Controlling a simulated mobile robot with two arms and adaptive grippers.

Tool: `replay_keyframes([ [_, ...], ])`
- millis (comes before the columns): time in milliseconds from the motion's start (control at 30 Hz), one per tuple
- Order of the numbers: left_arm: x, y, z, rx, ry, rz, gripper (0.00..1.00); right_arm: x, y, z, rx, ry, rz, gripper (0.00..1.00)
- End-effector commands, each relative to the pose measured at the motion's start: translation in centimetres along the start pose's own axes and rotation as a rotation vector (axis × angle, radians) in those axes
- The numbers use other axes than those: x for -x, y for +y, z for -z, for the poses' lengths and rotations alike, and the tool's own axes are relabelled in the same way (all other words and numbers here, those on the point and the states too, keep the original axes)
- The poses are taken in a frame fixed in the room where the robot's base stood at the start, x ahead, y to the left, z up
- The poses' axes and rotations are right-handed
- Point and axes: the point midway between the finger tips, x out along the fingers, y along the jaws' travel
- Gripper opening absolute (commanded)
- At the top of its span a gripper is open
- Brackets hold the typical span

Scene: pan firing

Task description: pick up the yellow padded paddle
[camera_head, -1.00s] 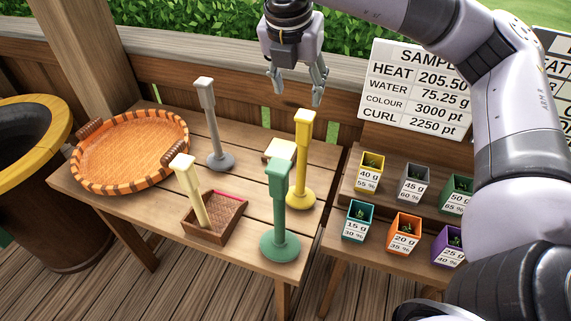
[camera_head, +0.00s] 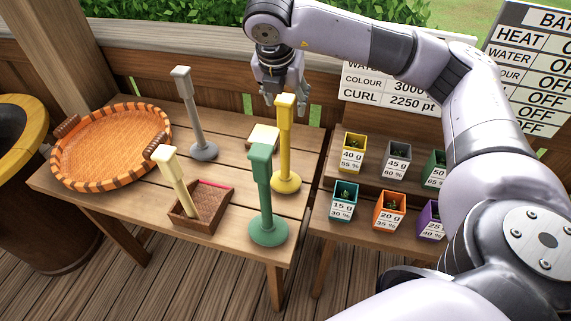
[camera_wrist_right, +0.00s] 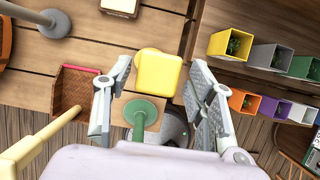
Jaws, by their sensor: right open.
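The yellow padded paddle (camera_head: 285,145) stands upright on its round base near the table's right edge. Its yellow block head also shows from above in the right wrist view (camera_wrist_right: 159,73). My right gripper (camera_head: 282,94) is open at the height of that head, just behind it in the head view. In the right wrist view its two fingers (camera_wrist_right: 158,95) appear on either side of the head, with a gap on both sides. I cannot tell the exact depth between them. My left gripper is not in view.
A green paddle (camera_head: 264,195) stands close in front. A cream paddle (camera_head: 175,181) leans in a brown tray (camera_head: 217,208). A grey paddle (camera_head: 195,119) and an orange basket (camera_head: 163,162) are left. A pale-topped block (camera_head: 263,136) sits behind. Colored pots (camera_head: 354,147) stand right.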

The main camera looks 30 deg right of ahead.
Motion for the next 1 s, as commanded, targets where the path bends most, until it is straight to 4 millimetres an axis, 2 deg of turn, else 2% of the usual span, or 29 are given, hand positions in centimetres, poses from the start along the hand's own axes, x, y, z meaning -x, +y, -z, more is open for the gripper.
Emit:
replay_keyframes([
  [233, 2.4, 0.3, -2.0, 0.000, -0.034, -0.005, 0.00, -2.9, 0.0, -0.3, 0.001, 0.002, 0.006, 0.51],
  [400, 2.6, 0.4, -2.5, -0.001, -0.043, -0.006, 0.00, -5.0, 0.1, -0.2, 0.001, 0.001, 0.002, 0.51],
  [667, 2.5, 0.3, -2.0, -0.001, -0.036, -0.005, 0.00, -5.3, 0.1, -0.1, 0.000, 0.001, 0.000, 0.50],
  [1000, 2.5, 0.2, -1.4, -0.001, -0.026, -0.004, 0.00, -5.2, 0.1, -0.1, 0.000, 0.001, 0.000, 0.28],
])
